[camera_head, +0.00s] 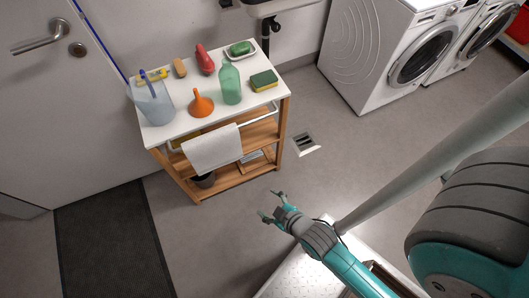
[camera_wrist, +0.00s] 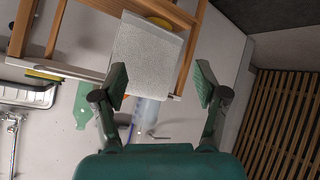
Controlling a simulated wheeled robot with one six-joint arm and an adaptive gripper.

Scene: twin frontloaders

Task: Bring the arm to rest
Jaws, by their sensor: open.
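My gripper (camera_head: 272,205) is at the end of my teal arm, in front of and to the lower right of the wooden trolley in the head view. It is open and nothing shows between its fingers. In the wrist view my gripper (camera_wrist: 160,85) has its two dark green fingers spread wide. Behind them a pale towel (camera_wrist: 148,55) hangs from the trolley's rail. The gripper appears apart from the trolley.
The trolley's white top (camera_head: 184,123) holds a pitcher (camera_head: 153,103), an orange funnel (camera_head: 201,103), a green bottle (camera_head: 230,83), a sponge (camera_head: 263,80) and other items. The washing machine (camera_head: 385,50) stands at the upper right. A dark mat (camera_head: 112,245) lies left. Floor between is clear.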

